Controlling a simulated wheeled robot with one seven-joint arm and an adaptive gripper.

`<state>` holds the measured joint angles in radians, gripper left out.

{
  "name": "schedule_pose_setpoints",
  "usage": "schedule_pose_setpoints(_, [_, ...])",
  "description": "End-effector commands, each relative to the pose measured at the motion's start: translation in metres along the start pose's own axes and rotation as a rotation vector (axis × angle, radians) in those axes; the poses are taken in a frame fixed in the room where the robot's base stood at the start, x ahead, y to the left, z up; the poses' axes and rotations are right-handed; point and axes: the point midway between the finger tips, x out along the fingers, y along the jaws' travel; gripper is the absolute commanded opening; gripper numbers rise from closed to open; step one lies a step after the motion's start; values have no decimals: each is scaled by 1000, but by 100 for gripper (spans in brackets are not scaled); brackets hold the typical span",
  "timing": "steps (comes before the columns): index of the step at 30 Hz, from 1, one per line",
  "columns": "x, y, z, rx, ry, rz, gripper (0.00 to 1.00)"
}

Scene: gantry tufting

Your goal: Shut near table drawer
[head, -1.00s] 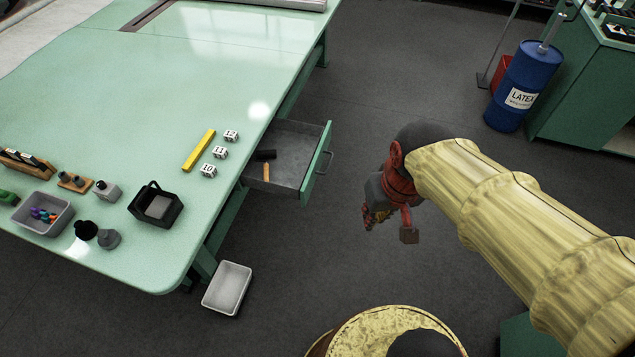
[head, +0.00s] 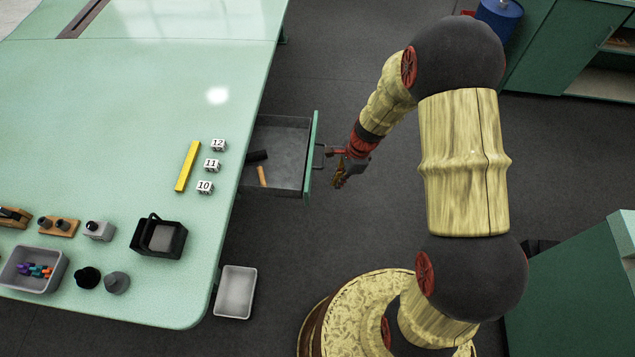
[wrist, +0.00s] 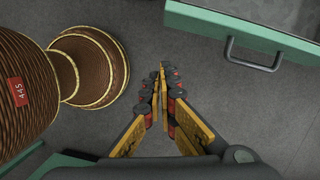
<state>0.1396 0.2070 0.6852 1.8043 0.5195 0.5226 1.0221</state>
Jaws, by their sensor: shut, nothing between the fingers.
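The near table drawer (head: 284,150) stands pulled out from the right side of the green table (head: 120,130). Its green front has a dark bar handle (head: 322,157), which also shows at the upper right of the wrist view (wrist: 252,56). A black item (head: 257,156) and a small orange-brown stick (head: 262,176) lie inside the drawer. My gripper (head: 339,181) is just right of the drawer front, close to the handle. In the wrist view my gripper (wrist: 162,72) has its fingers together with nothing between them, and the handle is apart from them, to the right.
Number blocks (head: 212,165), a yellow bar (head: 188,166) and a black basket (head: 158,236) rest on the table. A green cabinet (head: 575,285) stands at the right. Floor right of the drawer is open.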

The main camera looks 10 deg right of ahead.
Motion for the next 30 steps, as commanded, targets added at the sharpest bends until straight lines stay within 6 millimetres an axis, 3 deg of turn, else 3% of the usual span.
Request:
schedule_pose_setpoints(3, [-4,-17,-1,145,4,-48,0])
schedule_pose_setpoints(11, [3,-20,-3,258,6,-61,0])
schedule_pose_setpoints(27, [102,-25,-5,253,7,-58,0])
schedule_pose_setpoints(30, [101,-30,12,248,6,-61,0])
